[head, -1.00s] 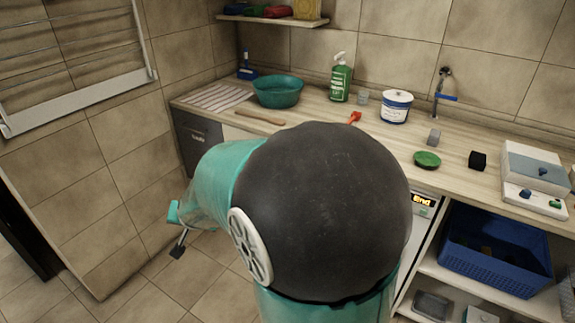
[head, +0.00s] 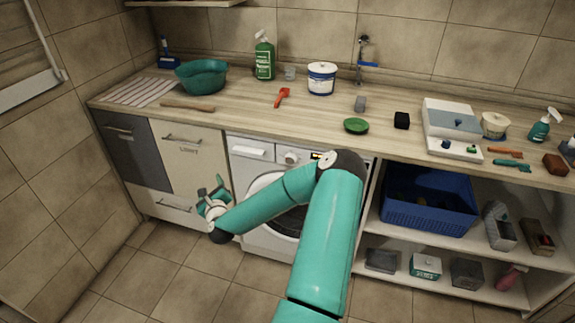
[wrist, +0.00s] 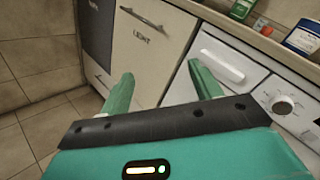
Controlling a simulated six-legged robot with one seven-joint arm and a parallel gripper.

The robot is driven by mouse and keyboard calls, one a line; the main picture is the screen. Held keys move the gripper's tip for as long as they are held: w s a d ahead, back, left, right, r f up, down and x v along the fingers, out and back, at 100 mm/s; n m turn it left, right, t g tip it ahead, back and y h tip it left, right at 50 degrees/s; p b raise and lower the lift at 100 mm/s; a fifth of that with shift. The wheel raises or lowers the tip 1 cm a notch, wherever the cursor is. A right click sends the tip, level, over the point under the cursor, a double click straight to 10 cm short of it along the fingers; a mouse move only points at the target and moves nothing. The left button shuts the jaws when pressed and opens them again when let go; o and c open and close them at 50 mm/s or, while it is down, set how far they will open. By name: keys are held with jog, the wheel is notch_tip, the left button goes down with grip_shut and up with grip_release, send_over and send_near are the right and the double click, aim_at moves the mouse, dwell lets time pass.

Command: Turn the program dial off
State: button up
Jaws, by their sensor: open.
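The program dial (head: 291,158) is a round knob on the upper front of the white washing machine (head: 250,151), under the counter. In the wrist view the dial (wrist: 283,107) is at the right, with small marks around it; its exact pointer angle is too small to read. My gripper (head: 213,189) is open and empty, in front of the cabinet and the machine's left edge, lower than the dial and left of it. In the wrist view its two fingers (wrist: 161,72) are spread apart. My arm hides part of the machine's door.
The detergent drawer (wrist: 220,62) is left of the dial, and a lit display (head: 316,156) is right of it. A cabinet with a handle (head: 182,141) stands left of the machine. Open shelves with a blue basket (head: 425,217) are at right. Floor in front is clear.

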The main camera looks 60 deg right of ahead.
jog(key=s+d+f+m+g+h, duration=0.2)
jog(key=s+d+m+g+h, duration=0.2)
jog(key=s+d+m, duration=0.35)
jog(key=m+g+h, duration=0.2)
jog(key=m+g, duration=0.5)
jog(key=m, duration=0.3)
send_near(289, 162)
jog(key=shift+n, duration=0.25)
jog(key=d, duration=0.8)
jog(key=shift+w+d, duration=0.2)
jog(key=shift+w, duration=0.15)
jog(key=c, duration=1)
jog(key=shift+o, duration=0.2)
jog(key=shift+n, duration=0.3)
